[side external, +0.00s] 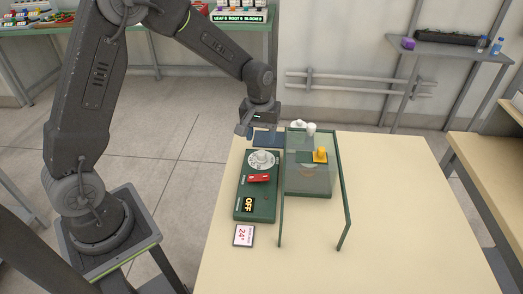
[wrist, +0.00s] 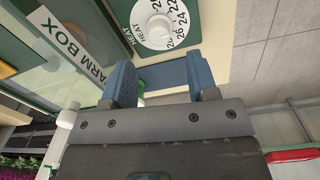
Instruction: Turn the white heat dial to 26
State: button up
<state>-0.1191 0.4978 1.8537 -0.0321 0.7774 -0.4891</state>
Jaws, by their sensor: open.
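The white heat dial (side external: 262,161) sits at the far end of a dark green control box (side external: 242,214) on the table. In the wrist view the dial (wrist: 158,27) shows at the top, with a round white knob and numbers including 22, 24 and 26 around it. Its setting is too small to tell. My gripper (wrist: 161,84) is open, with two blue fingers apart and nothing visible between them. In the side external view my gripper (side external: 264,138) is just beyond the dial at the table's far edge, apart from the knob.
A red switch (side external: 259,178) and a display reading OFF (side external: 249,204) are on the control box. A card (side external: 244,235) showing 24° lies in front. The table's right side is clear.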

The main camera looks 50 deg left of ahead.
aim_at(261, 152)
notch_tip(261, 152, down, 6)
jog(key=shift+d+f, duration=0.1)
dwell(0.4)
jog(key=c, duration=0.9)
